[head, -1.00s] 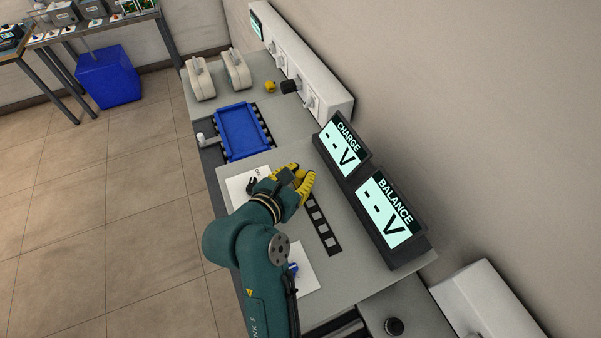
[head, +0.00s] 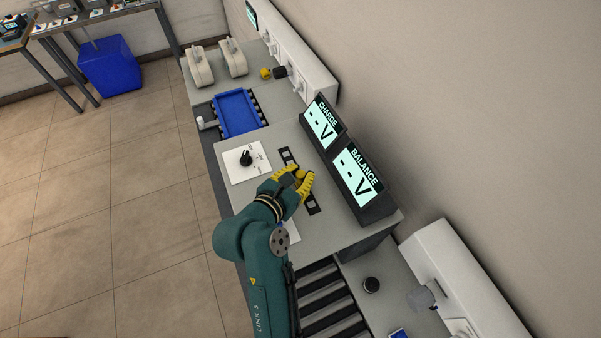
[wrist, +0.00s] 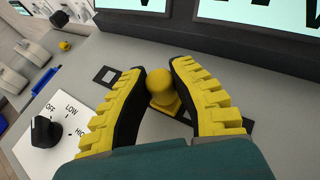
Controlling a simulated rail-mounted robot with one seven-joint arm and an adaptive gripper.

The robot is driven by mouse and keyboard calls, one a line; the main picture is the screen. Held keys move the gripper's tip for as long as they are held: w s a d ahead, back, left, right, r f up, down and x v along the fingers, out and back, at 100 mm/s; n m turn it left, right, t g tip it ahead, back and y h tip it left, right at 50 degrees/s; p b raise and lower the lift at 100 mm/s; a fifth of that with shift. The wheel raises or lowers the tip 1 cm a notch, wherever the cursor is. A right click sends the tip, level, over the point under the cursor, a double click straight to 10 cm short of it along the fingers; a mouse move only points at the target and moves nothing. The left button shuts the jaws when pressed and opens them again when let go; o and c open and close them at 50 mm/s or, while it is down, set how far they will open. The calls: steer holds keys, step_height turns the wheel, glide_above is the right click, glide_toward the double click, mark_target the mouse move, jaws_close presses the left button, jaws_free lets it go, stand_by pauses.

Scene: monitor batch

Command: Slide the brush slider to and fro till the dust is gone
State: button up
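The brush slider appears to be the yellow round-topped knob on a square yellow foot (wrist: 160,85). It stands on a black strip (head: 314,208) with pale square windows on the bench top. My gripper (wrist: 158,68) has its two yellow ribbed fingers on either side of the knob, tips closed in against it. In the head view my gripper (head: 301,174) is over the middle of the strip, with windows showing beyond it and in front of it. My fingers hide part of the strip. I cannot make out dust on the windows.
A white card with a black OFF/LOW/HIGH dial (head: 246,158) lies left of the strip. The CHARGE (head: 322,122) and BALANCE (head: 359,179) displays stand close on the right, both showing dashes. A blue tray (head: 237,112) sits behind; a black roller bed (head: 325,292) is in front.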

steer(key=o, duration=0.5)
steer(key=shift+d, duration=0.1)
steer(key=v, duration=1.2)
